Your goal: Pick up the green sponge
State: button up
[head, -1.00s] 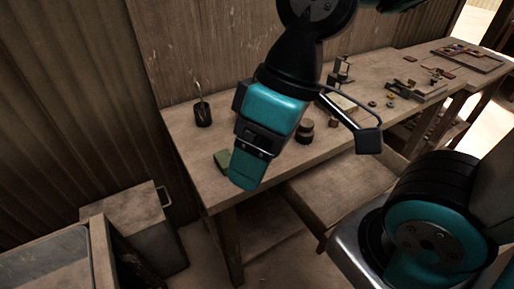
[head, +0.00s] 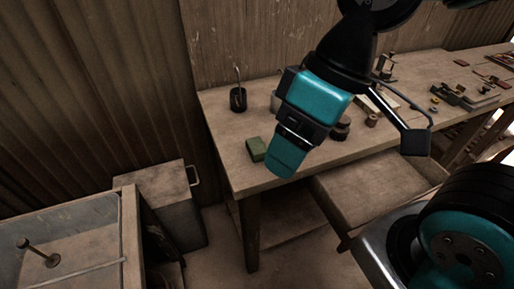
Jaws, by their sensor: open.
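The green sponge (head: 256,149) is a small block lying on the wooden table (head: 231,173) near its left front corner, in the head view. My gripper (head: 284,163) is teal and black and hangs over the table just right of the sponge. In the picture its end overlaps the table right beside the sponge, and whether they touch cannot be told. It holds nothing that I can see. The gap between its fingers is hidden from this angle.
A dark cup (head: 238,99) with a tool in it stands behind the sponge. Dark round jars (head: 341,128) stand right of my gripper. A box-like cabinet (head: 165,200) and a basin (head: 75,235) are at lower left. A wooden wall closes the back.

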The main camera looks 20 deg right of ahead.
jog(key=shift+o, duration=0.9)
jog(key=o, duration=0.3)
jog(key=w+d+f+n+h+b, duration=0.1)
jog(key=w+f+n+b, duration=0.1)
jog(key=w, duration=0.6)
jog(key=w+d+f+n+h+b, duration=0.1)
jog(key=w+f+n+b, duration=0.2)
jog(key=w+n, duration=0.2)
jog(key=w+d+f+n+h+b, duration=0.1)
jog(key=w+f+n+h+b, duration=0.1)
jog(key=w, duration=0.9)
jog(key=shift+d+f+n+b, duration=0.4)
jog(key=shift+f+n+b, duration=0.15)
jog(key=shift+n, duration=0.25)
send_over(257, 145)
jog(key=f, duration=1.1)
jog(key=shift+s+a+f, duration=0.1)
jog(key=shift+a+f, duration=0.15)
jog(key=shift+f, duration=0.15)
jog(key=shift+d+f+p, duration=0.2)
jog(key=shift+f+p, duration=0.35)
jog(key=shift+f, duration=2.15)
